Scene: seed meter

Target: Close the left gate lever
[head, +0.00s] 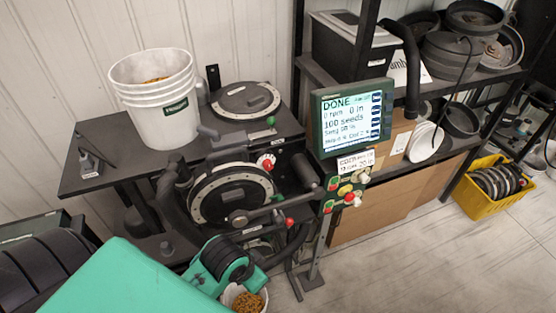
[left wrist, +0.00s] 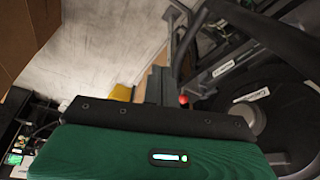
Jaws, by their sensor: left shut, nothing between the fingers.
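The seed meter has a round dark disc housing (head: 232,192) with a pale marked ring. A dark lever bar runs right across its lower front and ends in a red knob (head: 289,222). A red knob (left wrist: 183,100) also shows in the left wrist view, close beyond the gripper body. A green knob (head: 277,197) sits just above the bar. I cannot tell for sure which handle is the left gate lever. My left gripper (head: 228,258), green and black, is shut and empty, below and left of the red knob. Its fingertips are hard to make out. My right gripper is out of view.
A white bucket (head: 157,110) stands on the dark bench at the left. A display (head: 352,118) reading DONE stands to the right, above coloured buttons (head: 346,188). A small cup of seeds (head: 246,299) is below my gripper. A yellow crate (head: 492,190) sits on the floor.

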